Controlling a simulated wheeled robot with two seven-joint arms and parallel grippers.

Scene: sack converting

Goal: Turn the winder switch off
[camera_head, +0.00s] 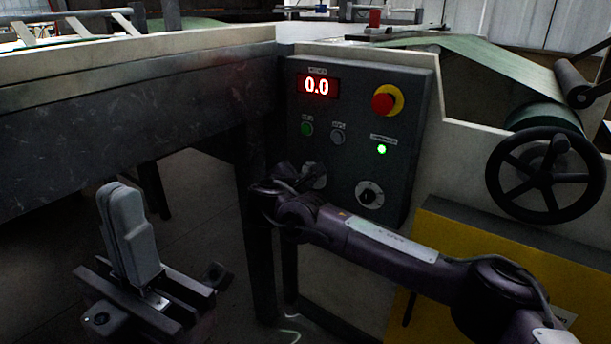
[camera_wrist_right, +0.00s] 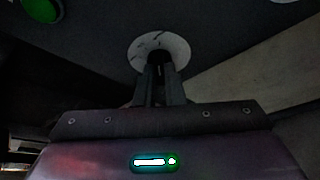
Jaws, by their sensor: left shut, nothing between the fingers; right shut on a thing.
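The control panel (camera_head: 350,130) carries two rotary switches with white dials; I cannot read which label says winder. My right gripper (camera_head: 298,177) reaches the left rotary switch (camera_head: 320,170) and hides part of it. In the right wrist view the fingers of my right gripper (camera_wrist_right: 160,76) are shut on the knob of this switch, in front of its white dial (camera_wrist_right: 178,47). The right rotary switch (camera_head: 369,195) is free, with its dark knob tilted. My left gripper (camera_head: 118,190) is shut and empty, pointing up at the lower left, apart from the panel.
The panel also has a red display reading 0.0 (camera_head: 317,87), a red stop button on yellow (camera_head: 384,102), a green button (camera_head: 307,129), a grey button (camera_head: 338,137) and a lit green lamp (camera_head: 381,149). A black handwheel (camera_head: 548,207) stands to the right.

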